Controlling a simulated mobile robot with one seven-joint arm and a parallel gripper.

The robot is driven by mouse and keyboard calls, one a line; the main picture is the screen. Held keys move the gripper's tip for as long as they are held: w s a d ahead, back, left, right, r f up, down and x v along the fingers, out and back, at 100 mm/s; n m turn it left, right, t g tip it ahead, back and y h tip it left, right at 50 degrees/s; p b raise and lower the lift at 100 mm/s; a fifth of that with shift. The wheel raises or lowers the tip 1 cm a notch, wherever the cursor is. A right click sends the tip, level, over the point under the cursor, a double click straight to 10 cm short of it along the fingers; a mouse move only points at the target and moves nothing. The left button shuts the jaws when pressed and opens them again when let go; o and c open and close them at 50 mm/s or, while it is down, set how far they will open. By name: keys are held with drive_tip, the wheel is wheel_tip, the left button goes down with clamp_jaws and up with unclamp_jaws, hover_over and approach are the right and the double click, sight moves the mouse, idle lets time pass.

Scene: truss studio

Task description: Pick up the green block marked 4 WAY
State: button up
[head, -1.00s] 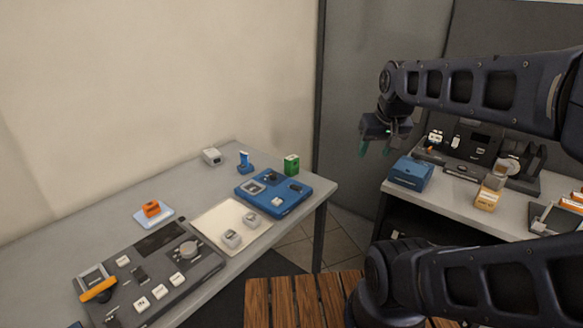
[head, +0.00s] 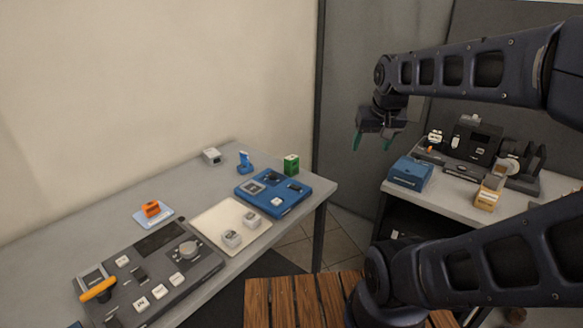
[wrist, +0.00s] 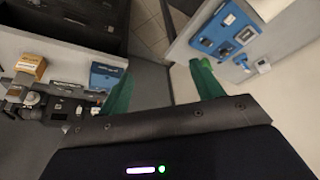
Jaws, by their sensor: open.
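The green block (head: 291,164) stands upright at the far right corner of the left table, behind the blue panel (head: 274,193). Its marking is too small to read. My gripper (head: 371,143) is open and empty, in the air to the right of the block and well apart from it, over the gap between the two tables. In the wrist view the green fingertips of my gripper (wrist: 164,82) are spread with nothing between them. A small green block (wrist: 264,65) shows on the table's edge at the right of the wrist view.
The left table also holds a blue stand (head: 244,162), a grey block (head: 211,155), an orange block (head: 151,208), a cream mat (head: 208,220) and a dark control panel (head: 150,272). The right table bears a blue box (head: 409,173). A grey wall stands behind.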

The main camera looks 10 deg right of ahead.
drive_tip(key=w+a+m+g, duration=0.1)
drive_tip(key=w+a+m, duration=0.15)
drive_tip(key=w, duration=1.05)
drive_tip(key=m+h, duration=0.4)
drive_tip(key=m, duration=0.3)
hover_over(290, 159)
drive_tip(key=s+a, duration=0.1)
drive_tip(key=a, duration=0.1)
wheel_tip(290, 159, down, 23)
drive_tip(key=shift+g+y, duration=0.3)
drive_tip(key=x, duration=0.5)
drive_tip(key=shift+d, duration=0.25)
drive_tip(key=shift+w+x, duration=0.15)
drive_tip(key=shift+x, duration=1.1)
drive_tip(key=shift+w+x, duration=0.15)
drive_tip(key=shift+x, duration=1.1)
drive_tip(key=shift+r, duration=0.1)
drive_tip(key=c, duration=1.3)
